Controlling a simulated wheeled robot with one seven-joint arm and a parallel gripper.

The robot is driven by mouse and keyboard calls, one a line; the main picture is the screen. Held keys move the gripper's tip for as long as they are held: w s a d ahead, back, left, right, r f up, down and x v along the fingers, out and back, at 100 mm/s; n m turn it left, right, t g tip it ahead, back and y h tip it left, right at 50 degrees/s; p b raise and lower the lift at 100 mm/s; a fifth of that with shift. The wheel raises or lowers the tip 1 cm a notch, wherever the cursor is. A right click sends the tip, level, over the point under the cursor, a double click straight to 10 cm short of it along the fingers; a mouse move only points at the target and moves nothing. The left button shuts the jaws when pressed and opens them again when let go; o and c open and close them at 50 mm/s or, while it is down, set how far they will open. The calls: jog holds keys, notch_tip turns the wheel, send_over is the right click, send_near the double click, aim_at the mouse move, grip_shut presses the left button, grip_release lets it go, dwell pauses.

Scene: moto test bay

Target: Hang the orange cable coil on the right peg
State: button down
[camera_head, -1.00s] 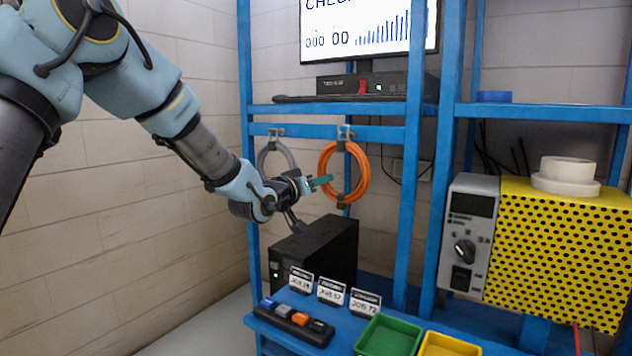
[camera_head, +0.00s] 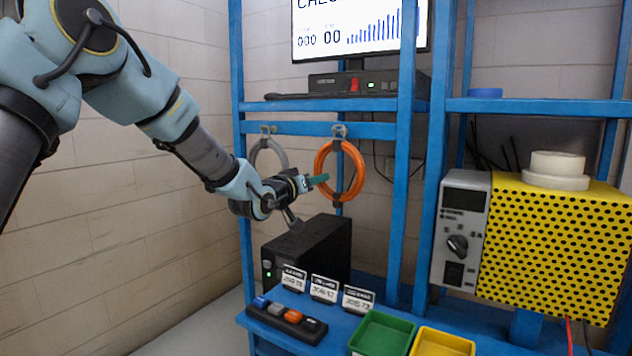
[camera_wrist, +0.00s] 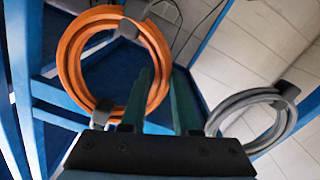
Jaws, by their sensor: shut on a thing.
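The orange cable coil (camera_head: 361,177) is at the right peg (camera_head: 339,131) on the blue rail, with dark ties at its top and bottom. Its top overlaps the peg; I cannot tell whether the peg bears it. My gripper (camera_head: 322,178) reaches in from the left, its green fingers at the coil's left side. In the wrist view, the orange coil (camera_wrist: 72,65) passes between the two fingers of my gripper (camera_wrist: 163,85), which are shut on it. A grey coil (camera_head: 284,158) hangs at the left peg (camera_head: 266,131); it also shows in the wrist view (camera_wrist: 288,118).
A black box (camera_head: 318,250) stands below the coils. Blue uprights (camera_head: 404,200) frame the bay. A monitor (camera_head: 360,28) is above. Labels, a button strip and green (camera_head: 382,335) and yellow bins are in front. A yellow perforated case (camera_head: 560,245) is at right.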

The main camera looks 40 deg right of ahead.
jog(key=c, duration=0.6)
grip_release()
jog(key=b+v, duration=0.3)
jog(key=v, duration=0.8)
jog(key=w+a+f+n+t+y+p, duration=0.15)
jog(key=w+a+f+y, duration=0.25)
jog(key=a, duration=0.5)
jog(key=w+a+f+n+t+y, duration=0.1)
jog(key=w+a+f+n+y, duration=0.2)
jog(key=a, duration=0.5)
jog(key=w+a+f+t+y+p, duration=0.1)
jog(key=w+a+f+y, duration=0.35)
jog(key=a, duration=0.45)
jog(key=s+a+f+n+g+y, duration=0.1)
jog(key=s+a+f+n+y, duration=0.1)
jog(key=a, duration=0.6)
jog(key=s+a+f+n+g+y, duration=0.1)
jog(key=a+f+g+y, duration=0.1)
jog(key=a, duration=0.6)
jog(key=s+a+g, duration=0.1)
jog(key=s+a, duration=0.2)
jog(key=s+a+n+g+y+p, duration=0.1)
jog(key=s+a, duration=0.2)
jog(key=s+a+f+n+g, duration=0.1)
jog(key=s+a, duration=0.2)
jog(key=shift+s+a+f+y, duration=0.1)
jog(key=shift+s+a+y, duration=0.15)
